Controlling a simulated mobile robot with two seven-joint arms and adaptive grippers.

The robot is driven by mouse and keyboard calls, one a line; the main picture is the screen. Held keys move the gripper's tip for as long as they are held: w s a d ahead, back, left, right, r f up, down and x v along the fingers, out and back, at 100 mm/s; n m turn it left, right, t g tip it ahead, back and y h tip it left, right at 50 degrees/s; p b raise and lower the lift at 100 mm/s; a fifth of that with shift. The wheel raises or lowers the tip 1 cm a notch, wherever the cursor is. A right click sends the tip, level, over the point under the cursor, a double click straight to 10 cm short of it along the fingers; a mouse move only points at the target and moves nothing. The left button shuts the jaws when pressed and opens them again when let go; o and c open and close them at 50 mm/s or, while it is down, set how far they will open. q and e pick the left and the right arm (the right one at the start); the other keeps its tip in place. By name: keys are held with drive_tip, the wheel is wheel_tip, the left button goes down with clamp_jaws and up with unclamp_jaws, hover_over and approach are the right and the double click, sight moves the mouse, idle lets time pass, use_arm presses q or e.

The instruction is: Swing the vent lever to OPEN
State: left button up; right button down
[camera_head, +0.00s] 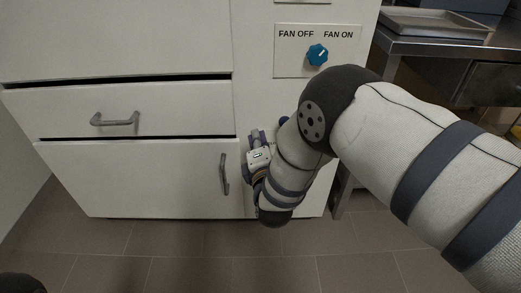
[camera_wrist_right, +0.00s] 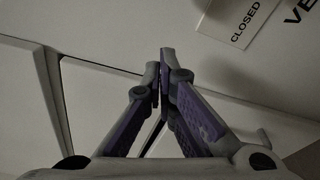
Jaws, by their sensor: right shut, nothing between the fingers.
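The vent lever cannot be made out for sure in either view. In the right wrist view a white label plate (camera_wrist_right: 236,20) reads CLOSED, with the cut-off letters "VE" beside it at the top right. In the head view a small blue part (camera_head: 284,121) peeks out beside my right forearm; I cannot tell what it belongs to. My right gripper (camera_head: 255,136) is low in front of the cabinet, by the edge between the door and the right-hand panel. In the right wrist view its fingertips (camera_wrist_right: 161,66) are together and empty. My left gripper is out of view.
Above my right arm is a panel with a blue fan knob (camera_head: 317,54), marked FAN OFF and FAN ON. A drawer handle (camera_head: 115,119) and a door handle (camera_head: 224,175) stick out from the cabinet. A metal table with a tray (camera_head: 440,24) stands at the right. The tiled floor in front is clear.

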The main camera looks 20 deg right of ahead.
drive_tip(key=w, duration=0.1)
drive_tip(key=w+d+b, duration=0.1)
drive_tip(key=w, duration=0.1)
drive_tip(key=shift+w+f, duration=0.15)
drive_tip(key=shift+f, duration=0.05)
drive_tip(key=shift+s+d+r+p, duration=0.25)
drive_tip(key=shift+s+d+r, duration=0.1)
drive_tip(key=shift+d, duration=0.2)
drive_tip(key=shift+s+d+r+p, duration=0.25)
drive_tip(key=shift+s+d+r, duration=0.1)
drive_tip(key=shift+d, duration=0.15)
drive_tip(key=shift+s+d, duration=0.25)
drive_tip(key=shift+d, duration=0.15)
drive_tip(key=shift+r, duration=0.1)
